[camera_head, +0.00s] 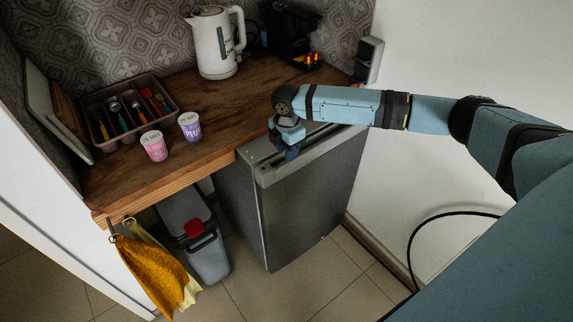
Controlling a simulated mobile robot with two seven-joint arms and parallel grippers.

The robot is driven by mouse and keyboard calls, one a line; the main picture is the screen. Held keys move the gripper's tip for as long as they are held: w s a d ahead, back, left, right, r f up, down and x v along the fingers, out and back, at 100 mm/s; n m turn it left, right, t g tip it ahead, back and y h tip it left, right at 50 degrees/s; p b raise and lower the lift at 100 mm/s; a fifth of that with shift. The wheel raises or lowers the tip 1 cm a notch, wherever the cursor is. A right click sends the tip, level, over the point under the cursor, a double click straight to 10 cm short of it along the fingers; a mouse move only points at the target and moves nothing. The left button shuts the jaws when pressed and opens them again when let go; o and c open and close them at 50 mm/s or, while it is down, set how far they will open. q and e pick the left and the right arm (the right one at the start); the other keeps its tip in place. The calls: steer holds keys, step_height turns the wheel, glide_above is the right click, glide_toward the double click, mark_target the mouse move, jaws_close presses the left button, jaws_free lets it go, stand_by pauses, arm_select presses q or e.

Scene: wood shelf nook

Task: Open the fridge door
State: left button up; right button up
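The fridge (308,209) is a small grey unit under the right part of the wooden counter. Its dark grey door looks closed, and a lighter strip with a recess runs along its top edge. My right gripper (291,153) points down at the left part of that top strip. Its fingers are small and dark here, so I cannot tell whether they touch the door edge or how far apart they are. My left gripper is not in view.
The wooden counter (215,128) holds a cutlery tray (107,139), a pink cup (154,146), a purple cup (190,126), a white kettle (212,45) and a dark appliance (289,31). A grey bin (208,262) stands left of the fridge near hanging yellow cloths (150,268). Tiled floor lies clear in front.

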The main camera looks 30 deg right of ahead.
mark_target(287, 165)
step_height(287, 165, down, 7)
steer(key=shift+r, duration=0.15)
jaws_close()
